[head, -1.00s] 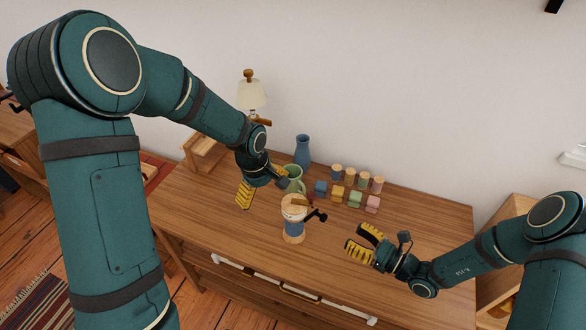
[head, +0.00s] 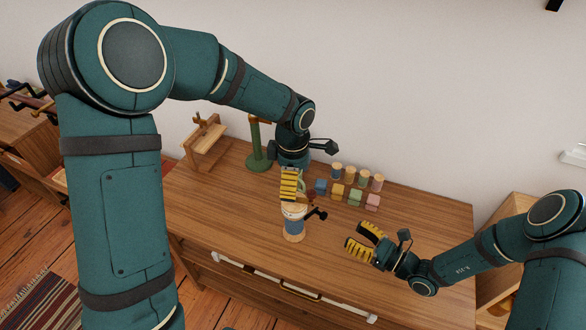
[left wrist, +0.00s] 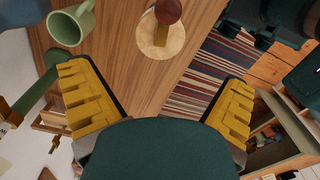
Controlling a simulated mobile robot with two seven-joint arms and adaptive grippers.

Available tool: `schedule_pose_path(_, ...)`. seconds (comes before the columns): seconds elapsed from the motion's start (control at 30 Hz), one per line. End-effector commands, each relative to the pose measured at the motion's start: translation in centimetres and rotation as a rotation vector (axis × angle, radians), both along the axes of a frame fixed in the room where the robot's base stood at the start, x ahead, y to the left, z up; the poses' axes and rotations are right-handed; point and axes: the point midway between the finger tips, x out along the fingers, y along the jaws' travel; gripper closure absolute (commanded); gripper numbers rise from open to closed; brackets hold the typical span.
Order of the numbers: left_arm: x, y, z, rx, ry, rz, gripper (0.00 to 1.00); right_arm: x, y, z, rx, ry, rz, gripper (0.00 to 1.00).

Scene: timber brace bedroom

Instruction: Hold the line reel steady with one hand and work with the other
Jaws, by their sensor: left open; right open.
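The line reel (head: 294,225) stands upright on the wooden dresser top, with a pale wooden body, a blue band and a dark crank at its right side. My left gripper (head: 290,186) is just above and behind the reel in the head view, partly covering its top. In the left wrist view, the reel's round top (left wrist: 177,43) with a reddish knob lies beyond the open, empty fingers.
Several coloured blocks and pegs (head: 355,197) stand behind and right of the reel. A green mug (left wrist: 66,27) shows in the left wrist view. A green stand (head: 257,148) and a wooden rack (head: 205,145) are at the back left. The dresser top (head: 225,205) left of the reel is clear.

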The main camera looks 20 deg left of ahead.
Motion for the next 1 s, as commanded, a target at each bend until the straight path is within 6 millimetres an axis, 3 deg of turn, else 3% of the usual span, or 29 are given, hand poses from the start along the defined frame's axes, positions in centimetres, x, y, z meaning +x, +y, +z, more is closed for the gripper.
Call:
schedule_pose_path(0.3,-0.1,0.0,-5.9,0.000,0.004,-0.001,0.00,0.0,0.0,0.0,0.000,0.000,0.000,0.54)
schedule_pose_path(0.5,0.0,0.0,-8.7,-0.001,0.002,-0.003,0.00,0.0,0.0,0.0,0.000,0.000,0.000,0.54)
schedule_pose_path(0.7,0.0,0.0,-10.0,-0.001,0.000,-0.002,0.00,0.0,0.0,0.0,0.000,0.000,0.000,0.54)
schedule_pose_path(1.0,0.0,0.0,-10.2,-0.001,-0.001,-0.002,0.00,0.0,0.0,0.0,0.000,0.000,0.000,0.54)
